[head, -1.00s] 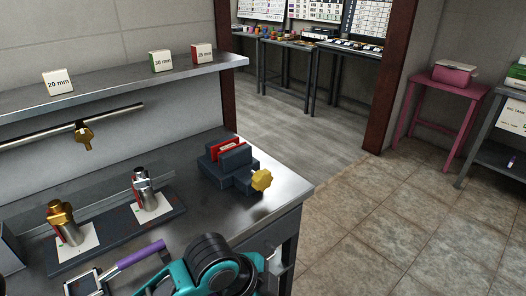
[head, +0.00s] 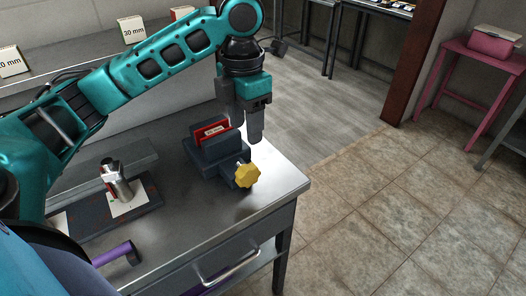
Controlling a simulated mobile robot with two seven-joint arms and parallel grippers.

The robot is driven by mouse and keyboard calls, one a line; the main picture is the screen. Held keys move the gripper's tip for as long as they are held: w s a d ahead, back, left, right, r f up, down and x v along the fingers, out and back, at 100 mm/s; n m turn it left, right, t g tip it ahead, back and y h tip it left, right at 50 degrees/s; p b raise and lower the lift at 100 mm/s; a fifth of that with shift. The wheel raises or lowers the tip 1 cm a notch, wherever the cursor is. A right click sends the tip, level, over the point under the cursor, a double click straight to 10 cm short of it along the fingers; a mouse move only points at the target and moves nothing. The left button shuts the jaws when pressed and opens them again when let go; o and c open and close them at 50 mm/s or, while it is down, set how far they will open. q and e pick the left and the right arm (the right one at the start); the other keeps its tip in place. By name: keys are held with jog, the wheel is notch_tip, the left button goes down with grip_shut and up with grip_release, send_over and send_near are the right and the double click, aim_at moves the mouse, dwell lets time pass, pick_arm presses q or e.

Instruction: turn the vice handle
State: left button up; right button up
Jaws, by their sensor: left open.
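The vice (head: 205,158) is a dark grey block on the metal bench, with a red piece (head: 200,136) bearing a small label between its jaws. Its yellow lobed handle (head: 247,175) sticks out on the front right side, near the bench corner. My left gripper (head: 247,139) points down, open and empty, just behind and above the handle. Its fingers overlap the vice's right edge in the picture; I cannot tell whether they touch it. My right gripper is not in view.
The metal bench (head: 225,212) has a drawer with a handle (head: 232,268) in front. A shelf with size cards (head: 134,30) is behind. The tiled floor at right is clear.

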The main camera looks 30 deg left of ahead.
aim_at(247, 166)
pick_arm(q)
notch_tip(247, 166, down, 13)
jog(key=shift+s+r, duration=0.1)
jog(key=shift+r, duration=0.1)
dwell(0.3)
jog(key=shift+c, duration=0.3)
jog(key=shift+a, duration=0.1)
jog(key=c, duration=0.9)
